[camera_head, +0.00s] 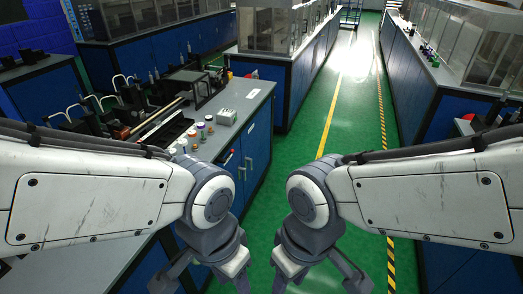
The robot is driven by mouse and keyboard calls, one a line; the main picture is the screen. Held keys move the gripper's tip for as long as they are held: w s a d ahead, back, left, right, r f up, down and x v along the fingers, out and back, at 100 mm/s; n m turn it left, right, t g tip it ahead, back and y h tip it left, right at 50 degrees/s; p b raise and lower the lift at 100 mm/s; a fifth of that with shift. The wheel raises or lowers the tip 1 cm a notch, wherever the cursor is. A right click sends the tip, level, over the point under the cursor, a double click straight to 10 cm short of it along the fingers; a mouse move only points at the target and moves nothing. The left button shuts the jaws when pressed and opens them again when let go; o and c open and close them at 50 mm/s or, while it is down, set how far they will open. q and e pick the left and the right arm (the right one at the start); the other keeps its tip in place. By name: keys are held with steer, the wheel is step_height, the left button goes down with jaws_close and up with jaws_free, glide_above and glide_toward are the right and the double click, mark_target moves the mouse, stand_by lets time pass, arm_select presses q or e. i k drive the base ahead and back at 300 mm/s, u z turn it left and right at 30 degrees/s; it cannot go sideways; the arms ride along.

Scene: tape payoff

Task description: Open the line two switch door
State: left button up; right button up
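Blue cabinet doors (258,145) are on the front of the near workbench, left of the aisle, and look shut. I cannot tell which door, if any, is the line two switch door; no readable label shows. My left gripper (205,282) hangs low at the bottom of the view, beside the bench's near end. My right gripper (318,282) hangs low over the green floor. Both have their fingers spread and look empty, with the tips partly cut off by the frame. Neither touches a door.
The workbench top (255,92) holds small coloured spools (202,131), a pale box (226,117) and dark machinery. A green aisle (335,120) with yellow lines runs ahead, clear. Glass-topped blue cabinets (425,105) line its right side.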

mark_target(255, 139)
steer(key=z, duration=0.95)
steer(key=i, duration=2.7)
steer(key=u, duration=2.05)
